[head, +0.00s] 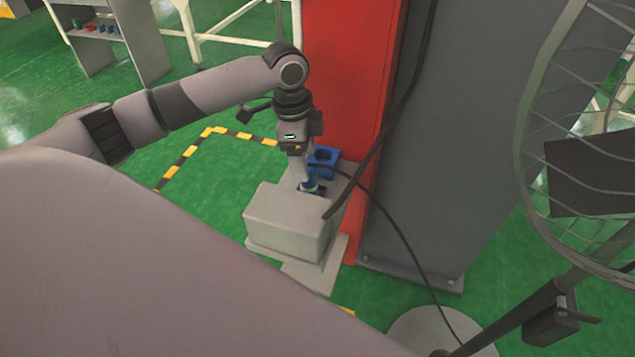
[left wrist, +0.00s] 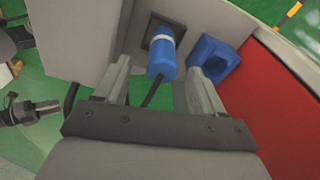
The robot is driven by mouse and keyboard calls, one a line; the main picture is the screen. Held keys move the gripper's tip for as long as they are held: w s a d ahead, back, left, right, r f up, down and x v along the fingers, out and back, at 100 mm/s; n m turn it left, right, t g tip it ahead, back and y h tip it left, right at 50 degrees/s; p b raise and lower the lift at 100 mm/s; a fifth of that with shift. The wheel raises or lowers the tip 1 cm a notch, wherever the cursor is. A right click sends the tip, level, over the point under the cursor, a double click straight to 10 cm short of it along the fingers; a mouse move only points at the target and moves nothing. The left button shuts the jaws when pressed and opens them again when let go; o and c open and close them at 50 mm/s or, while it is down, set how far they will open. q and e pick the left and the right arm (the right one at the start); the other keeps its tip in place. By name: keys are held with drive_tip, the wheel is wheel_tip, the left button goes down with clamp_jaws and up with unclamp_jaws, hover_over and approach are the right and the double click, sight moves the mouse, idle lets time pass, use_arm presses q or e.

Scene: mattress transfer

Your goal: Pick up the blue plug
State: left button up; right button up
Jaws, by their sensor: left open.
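The blue plug (left wrist: 162,58) has a pale band and a black cable at its near end. In the left wrist view it points at a dark square plate on a grey surface; contact there is unclear. My left gripper (left wrist: 157,72) is open, with one finger on each side of the plug and visible gaps between. In the head view my left gripper (head: 309,178) points down over the grey box, and the plug (head: 314,188) is partly hidden by it.
A blue socket-like block (left wrist: 213,59) sits close to the right finger, also visible in the head view (head: 323,159). The grey box (head: 288,222) stands against a red column (head: 345,75). A black cable hangs nearby, and a fan (head: 580,140) stands at right.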

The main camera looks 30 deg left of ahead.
sight(310, 187)
use_arm(q)
drive_tip(key=f, duration=0.7)
drive_tip(key=shift+w+d, duration=0.35)
drive_tip(key=shift+d, duration=0.05)
drive_tip(key=c, duration=1.2)
